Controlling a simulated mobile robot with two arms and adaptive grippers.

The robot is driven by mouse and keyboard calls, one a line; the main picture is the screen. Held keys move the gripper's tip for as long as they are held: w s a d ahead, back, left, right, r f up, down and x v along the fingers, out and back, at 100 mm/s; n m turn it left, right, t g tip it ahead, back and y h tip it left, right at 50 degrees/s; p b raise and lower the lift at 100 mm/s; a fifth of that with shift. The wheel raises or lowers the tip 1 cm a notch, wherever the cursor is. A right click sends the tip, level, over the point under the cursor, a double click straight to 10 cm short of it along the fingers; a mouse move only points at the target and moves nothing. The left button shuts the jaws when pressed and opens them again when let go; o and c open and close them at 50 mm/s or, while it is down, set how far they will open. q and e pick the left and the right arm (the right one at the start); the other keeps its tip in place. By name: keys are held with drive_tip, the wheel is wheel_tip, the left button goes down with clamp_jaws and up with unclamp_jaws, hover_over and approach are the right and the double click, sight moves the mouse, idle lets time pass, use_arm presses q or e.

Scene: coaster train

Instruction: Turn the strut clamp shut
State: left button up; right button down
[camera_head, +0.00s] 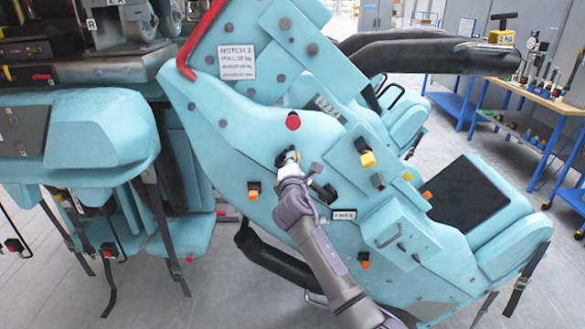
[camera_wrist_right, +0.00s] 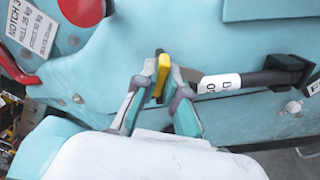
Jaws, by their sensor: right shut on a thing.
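My right gripper (camera_head: 288,160) reaches up to the light blue coaster car side panel (camera_head: 225,130). In the right wrist view its two fingers (camera_wrist_right: 163,78) are closed on a small upright yellow handle (camera_wrist_right: 163,68), which looks like the strut clamp's lever. In the head view the gripper mostly hides the handle. A black rod with a white label (camera_wrist_right: 219,84) runs right from beside the fingers to a black bracket (camera_wrist_right: 289,70). I cannot tell from these views how far the clamp is turned. My left gripper is not in view.
A red knob (camera_head: 293,121) sits just above the gripper; a sign reading NOTCH 3 (camera_head: 237,60) is higher up. A tool workbench (camera_head: 540,95) stands at the right. Another car (camera_head: 80,140) is at left.

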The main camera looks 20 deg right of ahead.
drive_tip(key=shift+f+m+b, duration=0.15)
drive_tip(key=shift+m+b, duration=3.8)
drive_tip(key=shift+m, duration=2.45)
drive_tip(key=c, duration=1.2)
unclamp_jaws()
drive_tip(key=shift+c, duration=0.2)
drive_tip(key=v, duration=0.7)
drive_tip(key=shift+s, duration=0.25)
